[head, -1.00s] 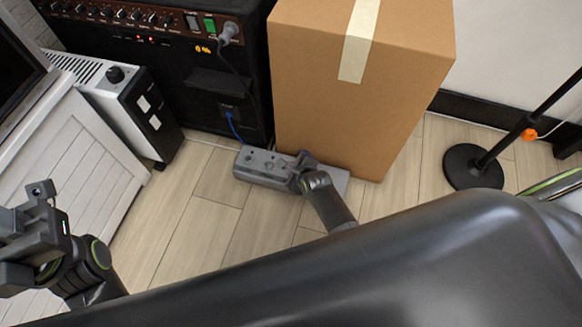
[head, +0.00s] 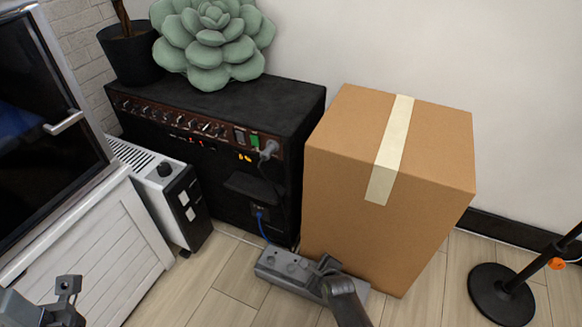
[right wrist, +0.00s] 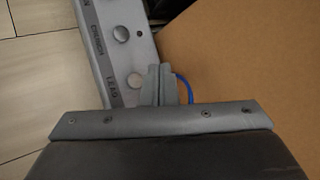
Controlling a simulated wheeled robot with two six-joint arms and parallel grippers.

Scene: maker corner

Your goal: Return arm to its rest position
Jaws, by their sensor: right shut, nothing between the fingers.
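My right gripper (head: 328,268) is over the right part of a grey foot pedal (head: 284,268) on the floor, in front of a cardboard box. Its fingers (right wrist: 162,84) are closed together and empty in the right wrist view. The pedal (right wrist: 112,38) lies just beyond the fingertips there, with round buttons and printed labels. I cannot tell whether the fingers touch it. My left gripper (head: 66,290) shows only in part at the lower left of the head view, in front of the white cabinet. Its jaw opening is unclear.
A black amplifier (head: 225,165) with a plugged-in cable stands behind the pedal. The box (head: 375,190) is close at the right. A heater (head: 175,195) and white cabinet (head: 95,260) are left. A round stand base (head: 500,295) is far right. Some bare floor (head: 225,300) lies in front.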

